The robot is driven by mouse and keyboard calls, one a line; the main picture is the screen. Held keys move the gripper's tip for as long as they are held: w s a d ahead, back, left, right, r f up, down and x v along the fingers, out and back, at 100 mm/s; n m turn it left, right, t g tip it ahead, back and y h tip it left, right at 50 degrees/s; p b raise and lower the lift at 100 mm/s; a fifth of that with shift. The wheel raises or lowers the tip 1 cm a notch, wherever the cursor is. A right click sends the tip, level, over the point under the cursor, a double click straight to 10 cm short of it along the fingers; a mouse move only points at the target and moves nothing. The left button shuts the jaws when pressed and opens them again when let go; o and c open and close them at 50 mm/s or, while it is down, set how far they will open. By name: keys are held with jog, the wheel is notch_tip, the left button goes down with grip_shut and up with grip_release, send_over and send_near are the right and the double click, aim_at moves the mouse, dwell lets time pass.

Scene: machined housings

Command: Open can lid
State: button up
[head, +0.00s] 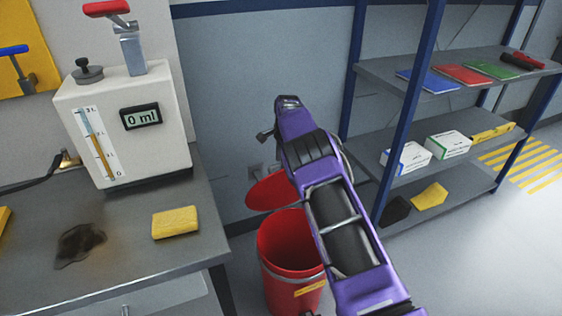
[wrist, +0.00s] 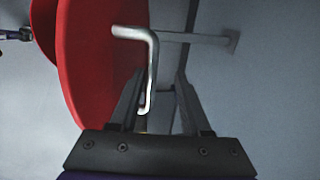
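The red can (head: 290,262) stands on the floor beside the workbench, partly hidden by my arm. Its red lid (head: 270,192) is raised and tilted above the can's back left rim, and the can's mouth shows open. In the wrist view the lid (wrist: 95,60) stands steeply at the left. A bent metal handle (wrist: 152,65) sticks out from it. My gripper (wrist: 160,78) is open, its two fingers apart. The handle's lower end lies by the left finger; I cannot tell whether they touch. In the head view the fingertips are hidden behind my arm.
The workbench (head: 130,235) at left holds a white gauge box (head: 125,125) reading 0 ml, a yellow sponge (head: 175,222) and a dark stain. Blue-framed shelves (head: 375,75) with boxes stand at right. The wall is close behind the can. Floor at lower right is clear.

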jog(key=s+d+r+p, duration=0.1)
jog(key=s+r+p, duration=0.1)
jog(key=r, duration=1.4)
jog(key=shift+s+r, duration=0.4)
jog(key=shift+s, duration=0.15)
jog(key=shift+d, duration=0.1)
